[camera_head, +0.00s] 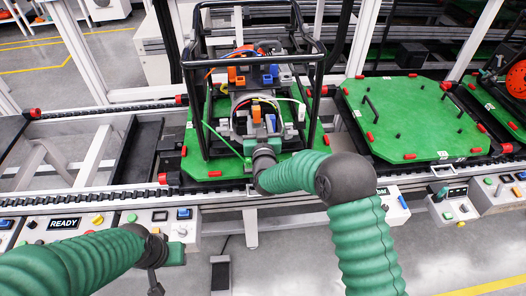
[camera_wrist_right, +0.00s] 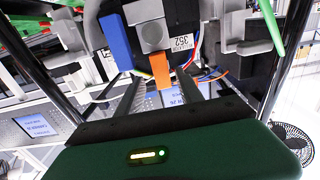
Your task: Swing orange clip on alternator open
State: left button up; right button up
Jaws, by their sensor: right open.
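The alternator (camera_head: 240,126) sits inside a black tube frame on a green pallet. A small orange clip (camera_head: 256,113) shows on its near side, beside a blue part. In the right wrist view the orange clip (camera_wrist_right: 160,68) hangs below a grey block, with a blue clip (camera_wrist_right: 115,41) to its left. My right gripper (camera_head: 264,146) reaches to the near side of the alternator. Its two fingers are apart, and the clip appears between the fingertips (camera_wrist_right: 163,84); I cannot tell whether they touch it. My left gripper (camera_head: 154,272) is low at the left, away from the alternator, its fingers unclear.
Black frame bars (camera_head: 318,100) rise around the alternator on both sides. An empty green pallet (camera_head: 410,115) lies to the right on the conveyor. Control boxes with buttons (camera_head: 62,226) line the near edge. Loose coloured wires run close to the clip.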

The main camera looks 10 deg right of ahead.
jog(key=shift+s+a, duration=0.1)
jog(key=shift+s, duration=0.25)
jog(key=s+r, duration=0.1)
jog(key=s, duration=1.5)
jog(key=shift+s+p, duration=0.3)
jog(key=shift+s, duration=0.1)
jog(key=shift+a, duration=0.1)
